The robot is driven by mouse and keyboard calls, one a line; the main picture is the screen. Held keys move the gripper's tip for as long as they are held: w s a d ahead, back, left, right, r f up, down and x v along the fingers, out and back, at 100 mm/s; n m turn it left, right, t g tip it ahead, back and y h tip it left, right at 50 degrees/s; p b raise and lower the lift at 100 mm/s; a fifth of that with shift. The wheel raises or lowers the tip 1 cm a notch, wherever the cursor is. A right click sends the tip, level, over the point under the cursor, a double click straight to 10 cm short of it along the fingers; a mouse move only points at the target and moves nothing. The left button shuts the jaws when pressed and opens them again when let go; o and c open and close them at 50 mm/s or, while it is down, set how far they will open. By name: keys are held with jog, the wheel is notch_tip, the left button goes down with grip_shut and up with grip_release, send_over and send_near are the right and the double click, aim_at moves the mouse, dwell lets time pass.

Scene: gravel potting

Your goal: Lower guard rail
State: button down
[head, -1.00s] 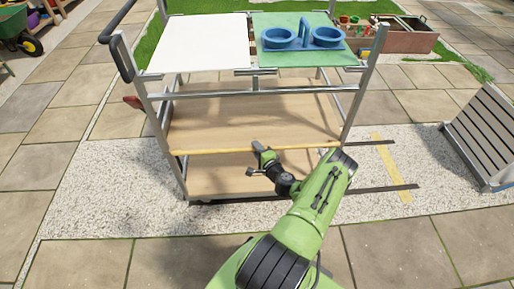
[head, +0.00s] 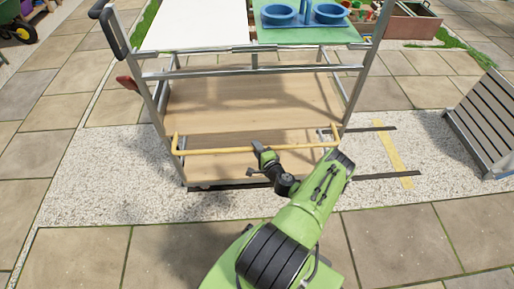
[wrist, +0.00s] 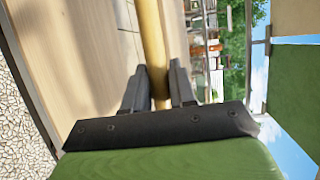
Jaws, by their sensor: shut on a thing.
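The guard rail (head: 215,151) is a yellow bar with short bent ends, across the front of the metal trolley at its lower wooden shelves. In the head view it stands out in front of the trolley's posts. My gripper (head: 262,150) is shut on the bar near its middle. In the wrist view the guard rail (wrist: 151,45) runs between the two dark fingers of my gripper (wrist: 158,88). The finger contact is partly hidden in the head view by the gripper itself.
The trolley (head: 155,105) has a white top panel (head: 195,25) and a green panel (head: 300,37) with a blue double-cup holder (head: 322,14). A slatted grey panel (head: 486,120) stands at the right. Gravel and paving in front are clear apart from my arm.

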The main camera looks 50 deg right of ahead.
jog(key=shift+s+a+f, duration=0.1)
jog(key=shift+f, duration=0.15)
dwell(0.3)
jog(key=c, duration=1)
grip_release()
jog(key=shift+f, duration=0.1)
jog(key=p+v, duration=0.5)
jog(key=v, duration=1)
jog(key=shift+s+r, duration=0.25)
jog(key=shift+s, duration=0.05)
jog(key=shift+w, duration=0.1)
